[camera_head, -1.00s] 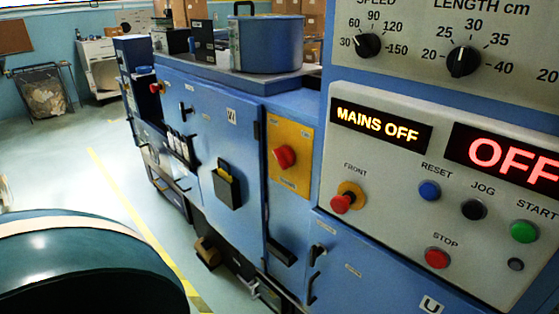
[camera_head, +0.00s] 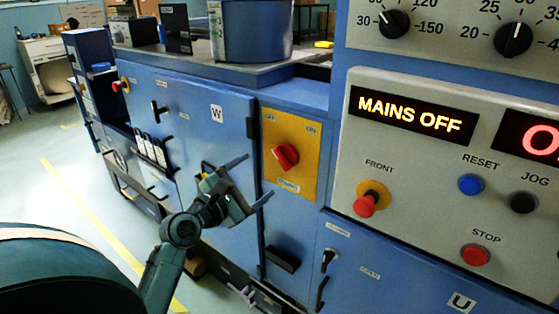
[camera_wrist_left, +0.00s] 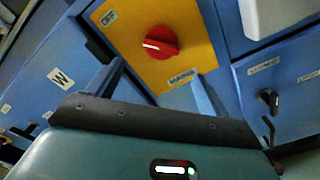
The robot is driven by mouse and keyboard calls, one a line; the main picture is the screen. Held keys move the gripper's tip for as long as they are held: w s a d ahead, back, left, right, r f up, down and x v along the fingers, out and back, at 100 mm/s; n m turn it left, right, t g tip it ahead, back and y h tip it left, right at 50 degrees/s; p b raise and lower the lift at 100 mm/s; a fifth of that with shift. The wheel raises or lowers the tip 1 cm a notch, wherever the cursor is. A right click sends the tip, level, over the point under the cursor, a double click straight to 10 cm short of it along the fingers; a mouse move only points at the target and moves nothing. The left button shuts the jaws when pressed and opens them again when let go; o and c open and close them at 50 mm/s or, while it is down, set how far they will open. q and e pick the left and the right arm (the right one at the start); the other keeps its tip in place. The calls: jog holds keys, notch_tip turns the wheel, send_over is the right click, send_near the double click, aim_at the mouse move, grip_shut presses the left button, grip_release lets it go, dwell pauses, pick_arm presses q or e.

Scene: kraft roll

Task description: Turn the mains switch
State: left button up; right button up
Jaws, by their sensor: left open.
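The mains switch is a red rotary knob (camera_head: 285,157) on a yellow plate (camera_head: 303,178) with OFF and ON labels, on the blue machine's front. In the left wrist view the knob (camera_wrist_left: 160,42) shows a white mark on its left part. My left gripper (camera_head: 258,178) is open and empty, left of and a little below the knob in the head view. In the left wrist view its two fingers (camera_wrist_left: 160,76) reach toward the yellow plate with the knob beyond and between them, apart from it. The display (camera_head: 410,110) reads MAINS OFF. My right gripper is out of view.
Right of the switch, a grey control panel (camera_head: 400,160) carries a red FRONT stop button (camera_head: 365,204), blue RESET (camera_head: 471,184) and red STOP (camera_head: 475,255). A blue door marked W (camera_head: 215,135) lies behind my left gripper. A blue pot (camera_head: 250,32) stands on top.

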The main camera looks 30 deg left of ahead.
aim_at(279, 161)
pick_arm(q)
jog(key=w, duration=1)
jog(key=shift+w+d, duration=0.15)
jog(key=shift+d, duration=0.25)
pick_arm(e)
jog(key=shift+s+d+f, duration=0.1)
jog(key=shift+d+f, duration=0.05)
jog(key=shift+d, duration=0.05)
pick_arm(q)
jog(key=c, duration=1)
